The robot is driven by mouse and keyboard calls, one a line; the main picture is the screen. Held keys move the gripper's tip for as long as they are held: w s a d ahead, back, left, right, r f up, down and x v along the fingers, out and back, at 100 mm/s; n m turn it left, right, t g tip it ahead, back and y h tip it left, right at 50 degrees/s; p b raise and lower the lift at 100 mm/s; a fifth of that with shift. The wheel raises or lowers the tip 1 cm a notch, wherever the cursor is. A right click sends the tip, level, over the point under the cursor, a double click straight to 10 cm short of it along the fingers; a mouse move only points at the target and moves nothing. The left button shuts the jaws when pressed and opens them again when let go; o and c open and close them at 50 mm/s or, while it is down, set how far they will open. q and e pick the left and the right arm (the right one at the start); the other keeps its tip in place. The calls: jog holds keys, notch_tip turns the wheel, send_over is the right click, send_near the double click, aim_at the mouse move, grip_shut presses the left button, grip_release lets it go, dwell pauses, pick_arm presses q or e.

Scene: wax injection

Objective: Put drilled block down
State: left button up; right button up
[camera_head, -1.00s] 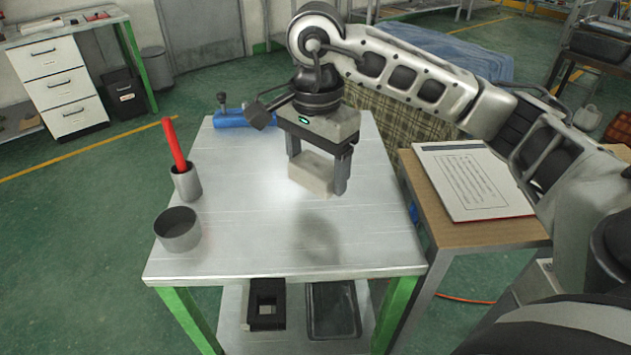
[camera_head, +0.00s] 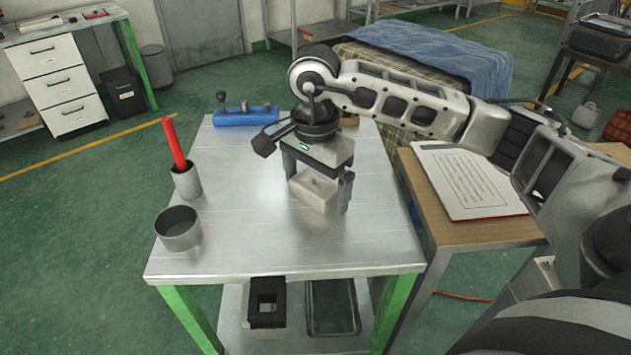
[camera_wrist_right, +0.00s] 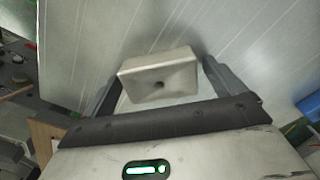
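The drilled block (camera_head: 313,191) is a pale grey box near the middle of the metal table (camera_head: 270,245), and it appears to rest on the tabletop. My right gripper (camera_head: 318,190) points down over it, with one finger on each side. The fingers look spread wider than the block, so it looks open around it. In the right wrist view the block (camera_wrist_right: 158,77) sits between the finger ends with a small dark hole in its facing side. The left finger's end is partly hidden behind the block. My left gripper is not in view.
A grey cup (camera_head: 187,181) holding a red stick and a round grey bowl (camera_head: 178,229) stand on the table's left side. A blue fixture (camera_head: 245,116) lies at the back edge. A wooden side table (camera_head: 480,232) with a paper sheet (camera_head: 468,181) is at right. The front tabletop is clear.

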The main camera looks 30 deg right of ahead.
notch_tip(320, 180, up, 12)
notch_tip(320, 180, down, 11)
jog(key=shift+f, duration=0.15)
jog(key=shift+r, duration=0.4)
dwell(1.1)
